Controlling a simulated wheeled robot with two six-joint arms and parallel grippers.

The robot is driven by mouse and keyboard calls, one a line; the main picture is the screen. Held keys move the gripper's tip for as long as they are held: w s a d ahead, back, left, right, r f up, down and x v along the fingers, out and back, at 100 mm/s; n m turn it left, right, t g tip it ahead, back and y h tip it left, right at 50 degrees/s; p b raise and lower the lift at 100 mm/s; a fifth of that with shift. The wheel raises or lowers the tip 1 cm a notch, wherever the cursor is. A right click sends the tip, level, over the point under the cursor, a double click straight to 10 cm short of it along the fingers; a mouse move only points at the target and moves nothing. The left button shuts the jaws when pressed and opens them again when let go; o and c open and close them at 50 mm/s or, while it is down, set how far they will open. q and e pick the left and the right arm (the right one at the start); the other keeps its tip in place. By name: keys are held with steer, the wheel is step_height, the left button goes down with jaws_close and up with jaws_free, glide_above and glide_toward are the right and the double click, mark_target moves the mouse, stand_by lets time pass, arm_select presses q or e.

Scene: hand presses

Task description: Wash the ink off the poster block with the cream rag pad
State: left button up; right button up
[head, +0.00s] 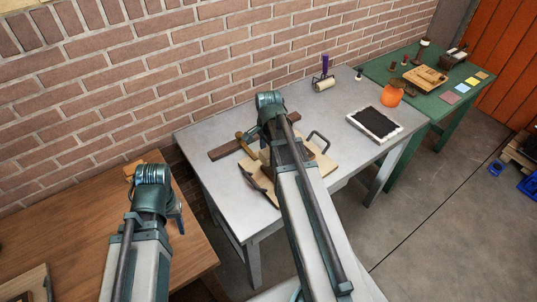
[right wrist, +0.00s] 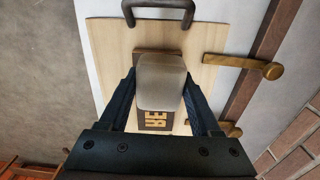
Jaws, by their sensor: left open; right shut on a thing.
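The poster block (right wrist: 155,121), dark with pale raised letters, lies on a light wooden board (right wrist: 110,45) in the right wrist view. My right gripper (right wrist: 160,82) is shut on the cream rag pad (right wrist: 162,92), which looks grey-beige here. The pad is over the block and hides much of it; I cannot tell whether they touch. In the head view my right arm covers the block and the pad, and the board (head: 326,165) shows beside it. My left gripper (head: 153,176) is open over the brown table, its fingers mostly hidden by its wrist.
The grey table (head: 215,178) also holds an ink slab (head: 375,123), a roller (head: 323,82) and an orange round object (head: 390,97). A green table (head: 440,104) stands behind. A brick wall runs along the back.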

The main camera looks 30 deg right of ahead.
steer(key=shift+r, duration=0.1)
step_height(320, 180, up, 3)
steer(key=p, duration=0.3)
stand_by(0.3)
stand_by(0.4)
